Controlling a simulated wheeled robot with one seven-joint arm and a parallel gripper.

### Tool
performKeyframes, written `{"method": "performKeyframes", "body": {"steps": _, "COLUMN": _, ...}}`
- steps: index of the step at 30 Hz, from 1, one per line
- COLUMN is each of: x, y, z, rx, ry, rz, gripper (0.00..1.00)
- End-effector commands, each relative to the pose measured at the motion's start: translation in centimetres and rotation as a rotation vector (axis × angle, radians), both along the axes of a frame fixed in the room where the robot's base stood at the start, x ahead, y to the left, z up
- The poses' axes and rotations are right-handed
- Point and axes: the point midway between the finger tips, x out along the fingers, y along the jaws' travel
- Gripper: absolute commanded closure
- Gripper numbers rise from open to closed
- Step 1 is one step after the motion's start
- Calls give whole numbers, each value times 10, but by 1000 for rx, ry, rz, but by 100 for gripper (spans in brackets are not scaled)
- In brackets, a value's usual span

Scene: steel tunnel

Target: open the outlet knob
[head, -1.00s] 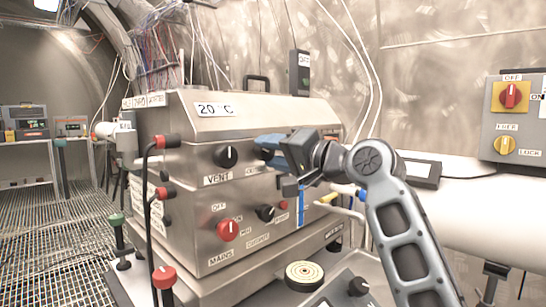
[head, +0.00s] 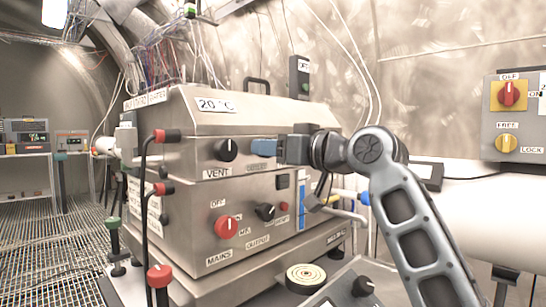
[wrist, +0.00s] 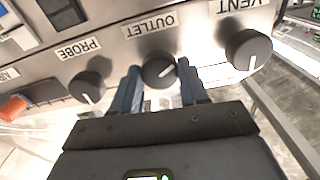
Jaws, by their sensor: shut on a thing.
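The outlet knob (wrist: 158,70) is round and dark with a pale pointer line, in the wrist view below the upside-down OUTLET label (wrist: 149,25). The pointer line slants differently from the one on the vent knob (wrist: 249,49). My gripper (wrist: 160,88) has its blue fingers on both sides of the outlet knob and is shut on it. In the head view, my gripper (head: 264,147) reaches the steel front panel (head: 196,160) from the right, and its fingers hide the outlet knob.
The vent knob (head: 226,150) is just left of my fingers in the head view. The probe knob (wrist: 90,87) is on the other side in the wrist view. A red mains knob (head: 226,227) and an output knob (head: 265,212) are lower down.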

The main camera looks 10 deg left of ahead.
Motion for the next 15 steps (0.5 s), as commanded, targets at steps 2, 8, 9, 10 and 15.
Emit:
{"method": "performKeyframes", "body": {"steps": 2, "x": 0, "y": -1, "z": -6, "rx": -49, "ry": -51, "rz": 1, "gripper": 87}}
{"method": "performKeyframes", "body": {"steps": 8, "x": 0, "y": 0, "z": -6, "rx": -165, "ry": -201, "rz": 1, "gripper": 87}}
{"method": "performKeyframes", "body": {"steps": 9, "x": 0, "y": 0, "z": -6, "rx": -188, "ry": -230, "rz": 1, "gripper": 87}}
{"method": "performKeyframes", "body": {"steps": 10, "x": 0, "y": 0, "z": -6, "rx": -206, "ry": -253, "rz": 1, "gripper": 87}}
{"method": "performKeyframes", "body": {"steps": 15, "x": 0, "y": 0, "z": -6, "rx": -299, "ry": -370, "rz": 2, "gripper": 87}}
